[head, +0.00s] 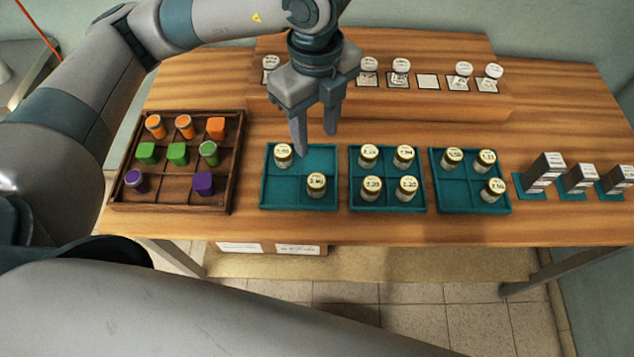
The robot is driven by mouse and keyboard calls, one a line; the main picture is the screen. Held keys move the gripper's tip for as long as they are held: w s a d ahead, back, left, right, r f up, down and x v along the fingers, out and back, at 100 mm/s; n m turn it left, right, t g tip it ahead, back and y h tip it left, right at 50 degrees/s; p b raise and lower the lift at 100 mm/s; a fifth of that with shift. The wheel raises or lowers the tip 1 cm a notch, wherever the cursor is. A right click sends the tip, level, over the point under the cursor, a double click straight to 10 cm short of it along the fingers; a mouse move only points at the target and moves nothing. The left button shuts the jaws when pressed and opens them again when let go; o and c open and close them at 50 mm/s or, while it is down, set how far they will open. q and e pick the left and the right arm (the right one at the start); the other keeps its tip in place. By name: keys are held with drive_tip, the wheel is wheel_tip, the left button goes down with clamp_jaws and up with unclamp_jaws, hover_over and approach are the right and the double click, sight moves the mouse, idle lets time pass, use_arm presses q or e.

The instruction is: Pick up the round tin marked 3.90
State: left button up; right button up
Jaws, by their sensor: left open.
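Several round tins with cream lids and printed numbers stand in three teal trays. In the left tray (264,188), one tin (283,153) stands in the back left compartment and another tin (317,185) in the front right compartment. The front right lid seems to read 3.90, but the print is too small to be sure. My left gripper (315,144) is open and empty, pointing down above the back of this tray. Its near fingertip shows just right of the back left tin. My right gripper is out of view.
The middle tray (388,177) and right tray (470,185) hold more tins. A wooden compartment box (231,160) with coloured pieces stands at left. White-lidded jars (400,66) line the raised back shelf. Dark boxes (545,170) stand at right.

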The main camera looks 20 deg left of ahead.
use_arm(q)
drive_tip(key=p, duration=0.4)
hover_over(316, 180)
drive_tip(key=f, duration=1.1)
drive_tip(key=shift+s+f, duration=0.2)
drive_tip(key=shift+f, duration=0.15)
drive_tip(key=shift+d+f, duration=0.1)
drive_tip(key=shift+f, duration=0.15)
drive_tip(key=shift+f+p, duration=0.6)
wheel_tip(316, 180, down, 3)
drive_tip(key=shift+w+r+p, duration=0.1)
drive_tip(key=shift+w+p, duration=0.05)
drive_tip(key=shift+p, duration=0.65)
drive_tip(key=shift+f, duration=0.6)
